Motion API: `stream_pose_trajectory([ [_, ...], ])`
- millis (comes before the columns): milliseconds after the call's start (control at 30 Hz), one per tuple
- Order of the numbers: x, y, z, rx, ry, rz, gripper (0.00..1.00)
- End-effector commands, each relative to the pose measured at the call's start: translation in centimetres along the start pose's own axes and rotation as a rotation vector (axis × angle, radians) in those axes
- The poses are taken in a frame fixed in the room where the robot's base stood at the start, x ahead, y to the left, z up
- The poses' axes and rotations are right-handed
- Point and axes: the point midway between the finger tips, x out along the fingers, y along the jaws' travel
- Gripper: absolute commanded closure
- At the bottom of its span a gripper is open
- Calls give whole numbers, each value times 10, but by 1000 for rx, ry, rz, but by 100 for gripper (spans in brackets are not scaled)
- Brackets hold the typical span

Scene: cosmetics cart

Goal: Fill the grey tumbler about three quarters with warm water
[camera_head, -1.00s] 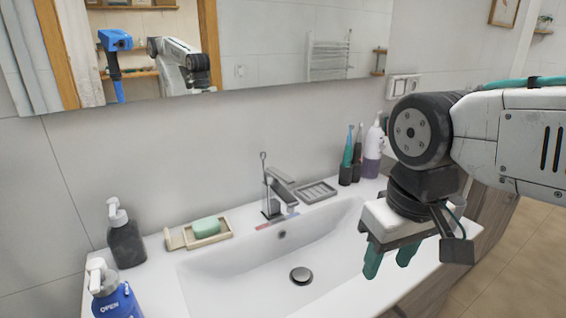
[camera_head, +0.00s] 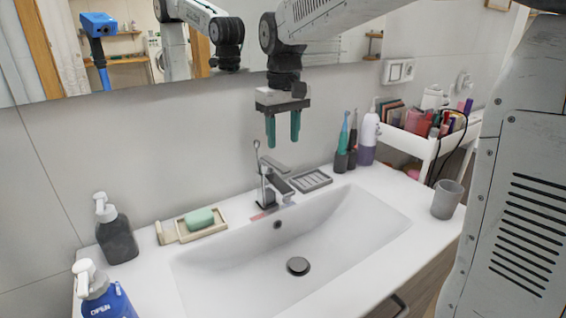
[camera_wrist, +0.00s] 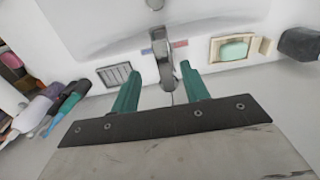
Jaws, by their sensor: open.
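The grey tumbler (camera_head: 447,199) stands upright on the right end of the sink counter in the head view. The faucet (camera_head: 270,187) stands at the back of the basin, with a thin lever sticking up; it also shows in the wrist view (camera_wrist: 166,72). A red and blue strip lies at its base. I see no running water. My gripper (camera_head: 283,143) is open and empty, pointing down above and behind the faucet. In the wrist view its green fingers (camera_wrist: 158,88) stand to either side of the faucet's line, apart from it. The tumbler is not in the wrist view.
The white basin (camera_head: 350,222) is empty. A soap dish (camera_head: 180,236), a dark pump bottle (camera_head: 116,240) and a blue bottle (camera_head: 107,303) stand left. A slotted dish (camera_head: 311,181) and toothbrushes (camera_head: 345,145) are right of the faucet. A mirror (camera_head: 130,75) is behind.

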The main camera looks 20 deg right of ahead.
Motion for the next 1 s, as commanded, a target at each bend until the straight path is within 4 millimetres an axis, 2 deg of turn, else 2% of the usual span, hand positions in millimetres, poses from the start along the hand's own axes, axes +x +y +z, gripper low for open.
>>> stream_pose_trajectory([
  [300, 46, -1, 0, -2, -4, -1, 55],
  [500, 70, -1, 0, -2, -3, 0, 55],
  [867, 76, -1, 0, -1, -1, 0, 55],
  [1000, 76, -1, 0, -1, -1, 0, 94],
])
